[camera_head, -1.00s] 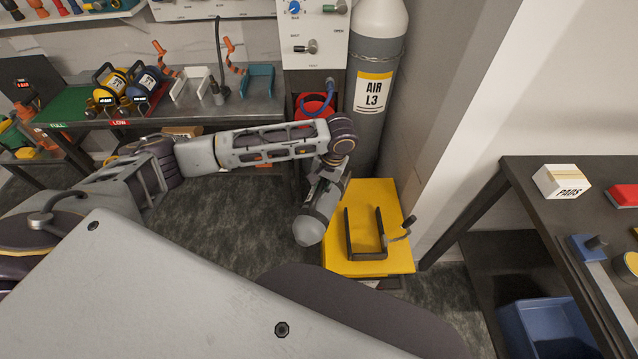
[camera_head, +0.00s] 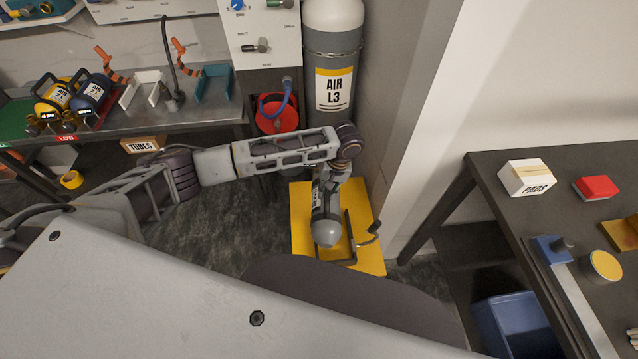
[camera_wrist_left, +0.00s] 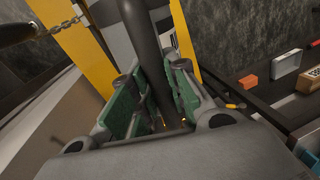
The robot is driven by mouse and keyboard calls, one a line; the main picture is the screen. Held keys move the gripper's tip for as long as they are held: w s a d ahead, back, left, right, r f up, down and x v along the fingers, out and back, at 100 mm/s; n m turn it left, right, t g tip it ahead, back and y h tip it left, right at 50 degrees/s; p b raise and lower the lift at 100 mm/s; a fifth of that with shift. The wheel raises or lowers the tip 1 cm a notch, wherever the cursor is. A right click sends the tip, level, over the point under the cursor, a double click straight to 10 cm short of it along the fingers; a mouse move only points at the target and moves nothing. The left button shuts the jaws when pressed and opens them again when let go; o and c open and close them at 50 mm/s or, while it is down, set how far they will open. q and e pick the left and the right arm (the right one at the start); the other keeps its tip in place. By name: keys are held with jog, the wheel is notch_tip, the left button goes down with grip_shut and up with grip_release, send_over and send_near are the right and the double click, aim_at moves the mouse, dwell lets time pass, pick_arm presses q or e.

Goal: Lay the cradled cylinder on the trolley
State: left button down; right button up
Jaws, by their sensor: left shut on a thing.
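The grey cylinder (camera_head: 326,232), with a rounded end and a pale label, is over the yellow trolley (camera_head: 300,215) in the head view. It lies lengthwise beside the black U-shaped bracket on the trolley deck; I cannot tell whether it touches the deck. My left gripper (camera_head: 330,183) is above the cylinder's far part. In the left wrist view, the green-padded fingers (camera_wrist_left: 155,95) are shut on a dark bar in front of the grey cylinder body (camera_wrist_left: 165,22). Yellow trolley deck (camera_wrist_left: 75,38) shows on both sides of it. My right gripper is out of view.
A tall AIR L3 cylinder (camera_head: 333,55) stands chained behind the trolley, by a grey wall corner. A dark table (camera_head: 500,215) with a PADS box (camera_head: 526,178) is at the right, with a blue bin (camera_head: 515,325) below. A workbench (camera_head: 200,115) runs along the back left.

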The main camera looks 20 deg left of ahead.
aim_at(333, 203)
pick_arm(q)
jog(key=shift+w+d+f+n, duration=0.35)
jog(key=shift+d+f, duration=0.1)
jog(key=shift+d, duration=0.15)
jog(key=shift+w+d+f+n, duration=0.35)
jog(key=shift+d+f, duration=0.1)
jog(key=shift+d, duration=0.1)
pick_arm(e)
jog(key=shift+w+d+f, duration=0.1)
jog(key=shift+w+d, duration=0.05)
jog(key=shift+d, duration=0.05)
pick_arm(q)
jog(key=shift+s, duration=0.1)
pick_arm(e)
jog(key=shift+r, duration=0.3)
pick_arm(q)
jog(key=shift+r+p, duration=0.1)
jog(key=shift+p, duration=0.55)
jog(key=shift+f+b, duration=0.55)
jog(key=shift+f, duration=1)
jog(key=shift+f+b, duration=0.5)
jog(key=shift+f, duration=2.65)
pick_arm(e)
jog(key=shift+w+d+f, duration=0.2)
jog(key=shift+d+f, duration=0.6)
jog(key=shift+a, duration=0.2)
